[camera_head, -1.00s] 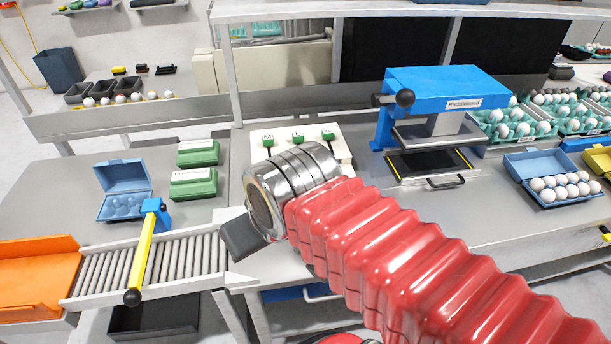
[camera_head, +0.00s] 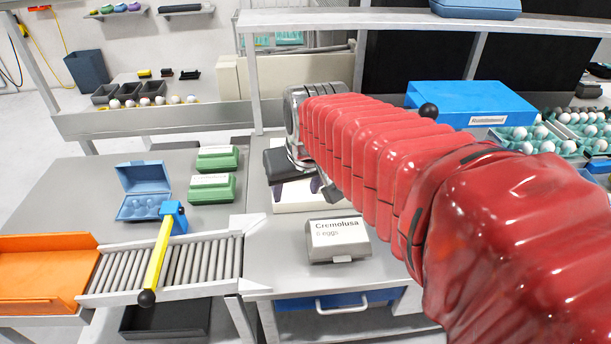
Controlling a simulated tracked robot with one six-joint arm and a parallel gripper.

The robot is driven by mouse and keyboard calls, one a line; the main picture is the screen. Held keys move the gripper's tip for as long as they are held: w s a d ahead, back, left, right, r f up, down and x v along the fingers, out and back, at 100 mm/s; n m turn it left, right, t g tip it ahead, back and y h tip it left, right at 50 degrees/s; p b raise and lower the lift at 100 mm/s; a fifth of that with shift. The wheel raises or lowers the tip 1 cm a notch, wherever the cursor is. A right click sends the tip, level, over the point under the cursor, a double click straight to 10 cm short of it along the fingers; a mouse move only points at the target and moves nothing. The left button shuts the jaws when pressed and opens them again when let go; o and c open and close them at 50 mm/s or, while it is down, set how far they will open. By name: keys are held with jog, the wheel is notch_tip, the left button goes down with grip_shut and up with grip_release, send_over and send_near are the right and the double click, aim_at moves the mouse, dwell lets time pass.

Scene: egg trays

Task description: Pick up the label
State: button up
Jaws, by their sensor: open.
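A white label (camera_head: 340,231) with dark print, which seems to read "Cremolusa" and a blurred second line, is on a grey egg carton (camera_head: 342,255) on the bench near its front edge. My gripper (camera_head: 291,178) is behind and to the left of the carton, apart from it, over a white block (camera_head: 295,204). The jaws are open, partly hidden by the wrist, and I see nothing held. My red sleeved arm runs from the right and hides the bench behind it.
A roller conveyor (camera_head: 128,299) with a yellow bar (camera_head: 160,252) and an orange tray (camera_head: 40,303) lie to the left. Green cartons (camera_head: 212,195) and an open blue carton (camera_head: 148,176) stand behind it. A blue press (camera_head: 455,96) is behind my arm.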

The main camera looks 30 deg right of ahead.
jog(key=w+d+f+m, duration=0.2)
jog(key=w+d, duration=0.4)
jog(key=d, duration=0.6)
jog(key=shift+w+d+f+g+h, duration=0.15)
jog(key=shift+d+f+g+h, duration=0.1)
jog(key=shift+f+g+h, duration=0.15)
jog(key=x, duration=0.8)
jog(key=shift+f, duration=0.25)
jog(key=shift+w, duration=0.15)
jog(key=shift+x, duration=2.6)
jog(key=shift+d, duration=0.25)
